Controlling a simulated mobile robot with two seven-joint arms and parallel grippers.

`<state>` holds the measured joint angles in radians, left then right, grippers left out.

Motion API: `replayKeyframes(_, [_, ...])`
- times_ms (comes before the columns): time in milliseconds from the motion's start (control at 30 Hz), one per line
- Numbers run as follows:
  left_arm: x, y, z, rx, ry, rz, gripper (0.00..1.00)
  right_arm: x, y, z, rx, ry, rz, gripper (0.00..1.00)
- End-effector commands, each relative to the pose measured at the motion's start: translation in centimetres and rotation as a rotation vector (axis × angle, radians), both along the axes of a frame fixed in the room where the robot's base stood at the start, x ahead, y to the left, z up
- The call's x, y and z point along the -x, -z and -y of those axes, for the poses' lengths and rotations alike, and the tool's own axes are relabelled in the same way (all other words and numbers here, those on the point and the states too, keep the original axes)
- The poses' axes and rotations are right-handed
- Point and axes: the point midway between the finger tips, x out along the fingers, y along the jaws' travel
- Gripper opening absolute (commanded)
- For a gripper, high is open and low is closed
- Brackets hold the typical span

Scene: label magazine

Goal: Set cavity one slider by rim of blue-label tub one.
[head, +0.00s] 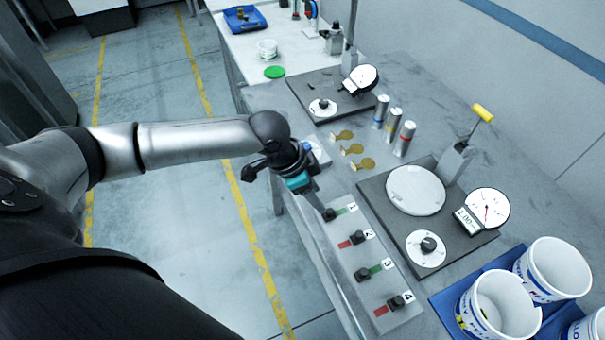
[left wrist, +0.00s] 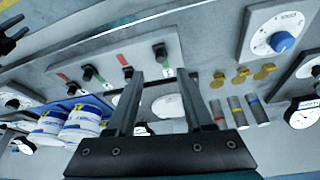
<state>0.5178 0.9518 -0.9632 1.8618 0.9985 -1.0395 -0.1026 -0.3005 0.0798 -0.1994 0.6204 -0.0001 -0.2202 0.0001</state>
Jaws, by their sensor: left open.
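The slider panel (head: 345,262) has several black knobs numbered in a column. Slider one's knob (head: 328,214) sits at the left of its slot, with green showing to its right. My left gripper (head: 317,204) is open, pointing down close to that knob. In the left wrist view its fingers (left wrist: 155,100) are spread and empty, with the knob (left wrist: 160,51) beyond them; contact cannot be told. White tubs with blue bands, a front one (head: 497,308) and a back one (head: 555,270), stand at the lower right. Which is tub one cannot be told. A dark claw at the left wrist view's upper left may be my right gripper (left wrist: 11,33).
A blue tray (head: 446,307) lies under the tubs. Right of the panel is a dark gauge plate (head: 457,245) with a round disc, dial and yellow-handled lever. Brass tokens (head: 352,149) and banded cylinders (head: 393,124) stand behind. Open floor lies left of the bench.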

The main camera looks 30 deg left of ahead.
Motion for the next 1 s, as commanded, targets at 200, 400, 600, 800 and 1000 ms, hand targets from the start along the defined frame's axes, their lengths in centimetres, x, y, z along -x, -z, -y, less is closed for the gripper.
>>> replayKeyframes(200, [1.1,-4.2,-1.4,-0.001,-0.001,0.001,0.52,0.0,-0.3,0.0,0.0,0.0,0.001,0.5])
replayKeyframes(400, [1.7,-6.4,-2.1,-0.001,0.0,0.0,0.52,0.0,-0.3,0.0,0.0,0.0,0.001,0.5])
replayKeyframes(600, [1.9,-6.9,-2.2,0.0,0.0,-0.001,0.52,0.0,-0.3,0.0,0.0,-0.001,0.001,0.5])
replayKeyframes(800, [1.9,-6.9,-2.2,0.0,-0.001,-0.002,0.52,0.0,-0.3,0.0,-0.001,-0.001,0.001,0.5])
replayKeyframes(1000, [1.9,-6.9,-2.2,0.0,-0.001,-0.002,0.52,0.0,-0.3,-0.1,-0.001,-0.001,0.001,0.5])
